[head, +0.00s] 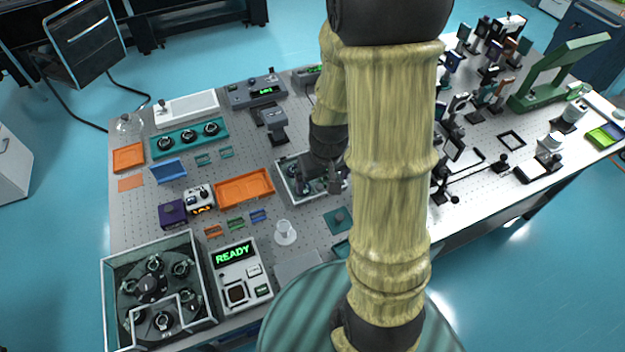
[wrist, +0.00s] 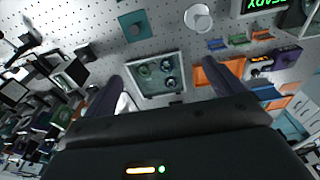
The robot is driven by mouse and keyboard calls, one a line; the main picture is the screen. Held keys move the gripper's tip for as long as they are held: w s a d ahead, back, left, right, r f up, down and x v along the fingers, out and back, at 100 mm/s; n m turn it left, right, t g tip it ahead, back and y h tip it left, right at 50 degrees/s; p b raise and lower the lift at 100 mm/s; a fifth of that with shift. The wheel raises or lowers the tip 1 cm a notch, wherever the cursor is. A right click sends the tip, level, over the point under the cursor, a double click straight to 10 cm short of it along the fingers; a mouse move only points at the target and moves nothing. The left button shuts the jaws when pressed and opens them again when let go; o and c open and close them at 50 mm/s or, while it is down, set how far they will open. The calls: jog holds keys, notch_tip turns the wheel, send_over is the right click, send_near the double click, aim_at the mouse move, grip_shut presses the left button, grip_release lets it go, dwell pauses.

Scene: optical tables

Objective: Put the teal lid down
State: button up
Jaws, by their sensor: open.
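A teal square lid with a dark knob (head: 338,221) lies flat on the table, just right of the white round stand. In the wrist view the teal lid (wrist: 135,27) lies beyond my fingers, apart from them. My gripper (head: 320,186) is open with nothing between its fingers. It hangs over a pale-rimmed open box (head: 283,165) holding round dark parts. In the wrist view this box (wrist: 157,94) shows between my two spread fingers (wrist: 168,85). My arm hides part of the box and the table in the head view.
An orange tray (head: 245,188) and small coloured clips lie left of the box. A white round stand (head: 285,234) is near the lid. A control panel reading READY (head: 240,270) and a glass-walled case (head: 155,290) stand at front left. Optic mounts crowd the right.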

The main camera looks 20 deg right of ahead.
jog(key=s+a+r+t, duration=0.1)
jog(key=s+a+r, duration=0.3)
jog(key=r, duration=0.3)
jog(key=shift+s+a+r, duration=0.35)
jog(key=shift+s+a, duration=0.05)
jog(key=shift+s, duration=0.05)
jog(key=shift+s+b+x, duration=0.25)
jog(key=shift+b+x, duration=0.85)
jog(key=shift+b, duration=0.05)
